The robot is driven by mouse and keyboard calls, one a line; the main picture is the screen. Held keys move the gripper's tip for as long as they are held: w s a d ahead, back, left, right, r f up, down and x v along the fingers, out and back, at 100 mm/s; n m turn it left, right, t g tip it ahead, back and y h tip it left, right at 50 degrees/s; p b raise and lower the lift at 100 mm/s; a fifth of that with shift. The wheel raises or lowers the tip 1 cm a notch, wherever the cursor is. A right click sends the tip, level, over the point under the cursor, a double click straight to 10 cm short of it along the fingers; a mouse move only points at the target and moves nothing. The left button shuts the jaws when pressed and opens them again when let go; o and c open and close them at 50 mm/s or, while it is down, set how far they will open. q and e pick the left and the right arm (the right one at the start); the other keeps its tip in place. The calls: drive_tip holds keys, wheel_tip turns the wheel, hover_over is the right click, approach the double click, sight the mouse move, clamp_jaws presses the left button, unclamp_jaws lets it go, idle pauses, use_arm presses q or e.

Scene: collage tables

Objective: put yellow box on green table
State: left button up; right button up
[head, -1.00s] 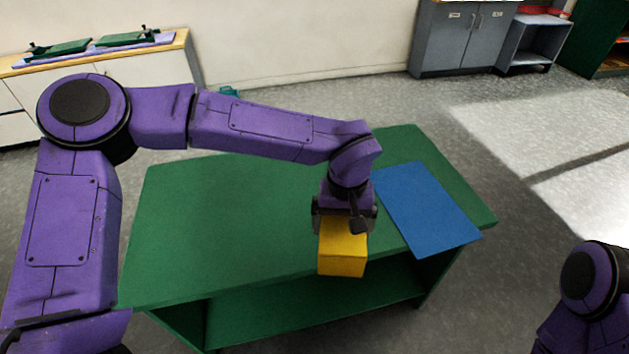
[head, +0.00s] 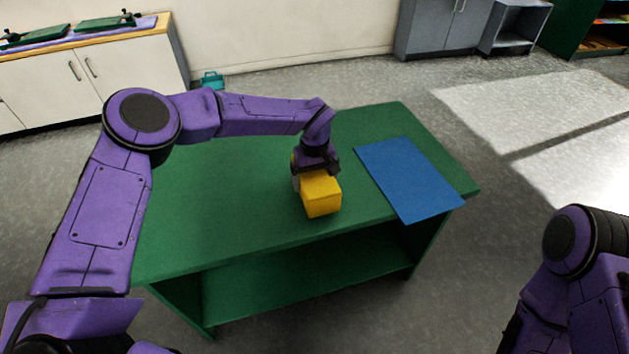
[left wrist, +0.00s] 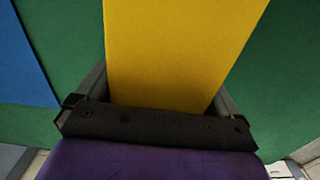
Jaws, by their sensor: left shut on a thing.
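The yellow box (head: 321,194) is held in my left gripper (head: 314,176), which is shut on it. In the left wrist view the yellow box (left wrist: 178,50) fills the space between the two fingers (left wrist: 165,85). The green table (head: 220,205) lies beneath, and the box is over its top near the front edge, left of the blue sheet. I cannot tell whether the box touches the table top. My right arm shows at the lower right, but its gripper is out of view.
A flat blue sheet (head: 409,179) lies on the right part of the table and overhangs its front edge slightly. The left part of the table top is clear. A white cabinet (head: 85,75) and a grey cabinet (head: 435,28) stand at the back wall.

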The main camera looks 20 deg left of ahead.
use_arm(q)
drive_tip(key=shift+w+f, duration=0.2)
drive_tip(key=shift+f, duration=0.75)
drive_tip(key=shift+s+r, duration=0.1)
drive_tip(key=shift+s, duration=0.05)
drive_tip(key=o, duration=0.7)
drive_tip(key=shift+f, duration=0.2)
wheel_tip(320, 180, up, 12)
drive_tip(key=shift+r, duration=0.25)
